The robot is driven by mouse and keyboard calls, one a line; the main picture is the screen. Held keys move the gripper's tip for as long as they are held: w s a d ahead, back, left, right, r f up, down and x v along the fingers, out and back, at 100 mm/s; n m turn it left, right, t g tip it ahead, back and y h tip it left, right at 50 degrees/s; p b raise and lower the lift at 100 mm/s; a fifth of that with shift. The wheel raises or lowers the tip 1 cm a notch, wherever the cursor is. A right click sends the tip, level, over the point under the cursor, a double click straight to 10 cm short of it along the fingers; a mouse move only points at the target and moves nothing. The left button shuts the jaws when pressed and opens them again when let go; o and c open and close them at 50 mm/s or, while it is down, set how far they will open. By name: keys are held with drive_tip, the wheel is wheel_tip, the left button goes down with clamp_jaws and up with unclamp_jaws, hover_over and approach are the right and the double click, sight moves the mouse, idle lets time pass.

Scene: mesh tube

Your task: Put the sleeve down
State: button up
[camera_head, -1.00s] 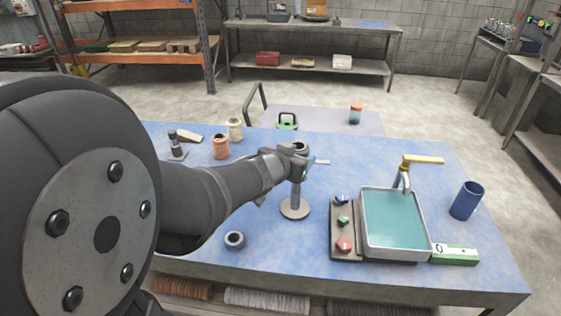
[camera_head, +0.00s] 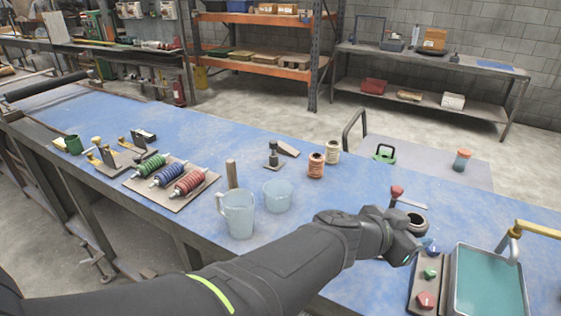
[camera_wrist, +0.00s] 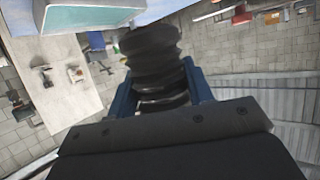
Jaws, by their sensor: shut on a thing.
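In the wrist view my gripper (camera_wrist: 160,92) has its two blue fingers shut on the sleeve (camera_wrist: 150,45), a black ribbed rubber piece that sticks out beyond the fingertips. In the head view my gripper (camera_head: 402,243) is at the lower right, above the blue bench. The sleeve's open round end (camera_head: 413,222) shows just beyond it, with a dark hole. The fingers are mostly hidden there by my wrist. I cannot tell how high the sleeve is held.
The teal tray (camera_head: 490,285) and a board with coloured knobs (camera_head: 426,299) are right of my gripper. A red-tipped tool (camera_head: 397,192) is behind it. A clear jug (camera_head: 238,214) and bowl (camera_head: 278,196) stand left. Spools (camera_head: 316,165) stand farther back. Bare bench lies between.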

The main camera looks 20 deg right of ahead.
drive_tip(key=s+a+f+m+g, duration=0.2)
drive_tip(key=s+a+f, duration=0.25)
drive_tip(key=s, duration=0.35)
drive_tip(key=w+f, duration=0.2)
drive_tip(key=w, duration=0.1)
drive_tip(key=w+a+f, duration=0.1)
drive_tip(key=w+f, duration=0.1)
drive_tip(key=w, duration=0.2)
drive_tip(key=w+f, duration=0.2)
drive_tip(key=w, duration=0.2)
drive_tip(key=shift+w+a+f, duration=0.1)
drive_tip(key=shift+a+f, duration=0.05)
drive_tip(key=shift+a, duration=0.1)
drive_tip(key=shift+f, duration=2)
drive_tip(key=shift+f, duration=0.15)
drive_tip(key=o, duration=1)
drive_tip(key=shift+o, duration=0.2)
